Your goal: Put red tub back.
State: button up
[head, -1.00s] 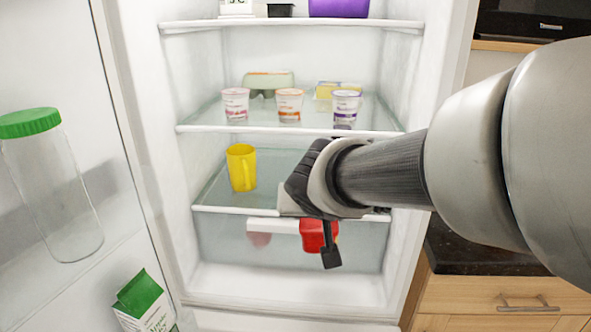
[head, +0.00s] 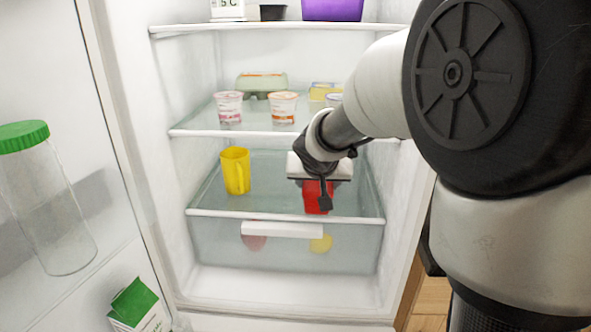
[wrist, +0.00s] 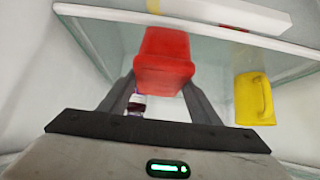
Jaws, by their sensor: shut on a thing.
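The red tub (head: 314,197) is held in my gripper (head: 318,190) above the lower glass shelf (head: 277,187) inside the fridge, at the right half of that shelf. In the wrist view the red tub (wrist: 164,62) sits between the two fingers of my gripper (wrist: 162,85). The fingers are shut on it. I cannot tell whether the tub's underside touches the shelf. A yellow mug (head: 235,171) stands on the same shelf to the left, apart from the tub; it also shows in the wrist view (wrist: 254,99).
Yogurt cups (head: 283,107) and an egg carton (head: 262,84) stand on the shelf above. A clear drawer (head: 210,240) with a white handle is below. The open door at left holds a green-lidded jar (head: 52,200) and a green carton (head: 138,303). Shelf space lies between mug and tub.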

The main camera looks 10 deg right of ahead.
jog(key=shift+w+d+f+b, duration=0.15)
jog(key=shift+w+f, duration=0.2)
jog(key=shift+w, duration=0.2)
jog(key=shift+w+d+f+b, duration=0.15)
jog(key=shift+w+f, duration=0.15)
jog(key=shift+w, duration=0.25)
jog(key=shift+a, duration=0.1)
jog(key=shift+s, duration=0.1)
jog(key=shift+f, duration=0.2)
jog(key=o, duration=1.4)
jog(key=shift+c, duration=0.2)
